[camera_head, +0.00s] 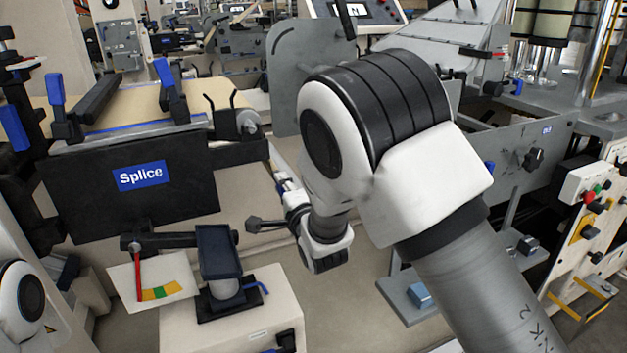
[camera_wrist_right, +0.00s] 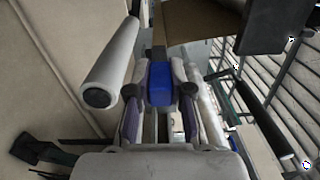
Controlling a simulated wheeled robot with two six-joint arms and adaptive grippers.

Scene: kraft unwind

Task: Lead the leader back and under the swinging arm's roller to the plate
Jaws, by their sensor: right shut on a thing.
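My right gripper (camera_wrist_right: 160,85) is shut on a blue block (camera_wrist_right: 160,78) in the right wrist view. A brown paper web (camera_wrist_right: 205,18), which looks like the leader, shows just beyond it; where the two join is hard to see. A pale roller (camera_wrist_right: 113,58) with a dark end cap lies left of the gripper, apart from it. In the head view my right gripper (camera_head: 284,183) is small and partly hidden near the machine's right side. The dark plate marked Splice (camera_head: 100,195) stands at the left, with brown paper above it. My left gripper is out of view.
A pedestal (camera_head: 232,315) carries a dark block, and a red pointer (camera_head: 137,277) hangs over a coloured scale (camera_head: 165,293). A grey panel (camera_head: 300,75) stands behind my right arm. In the wrist view a dark bar (camera_wrist_right: 262,115) lies right of the gripper.

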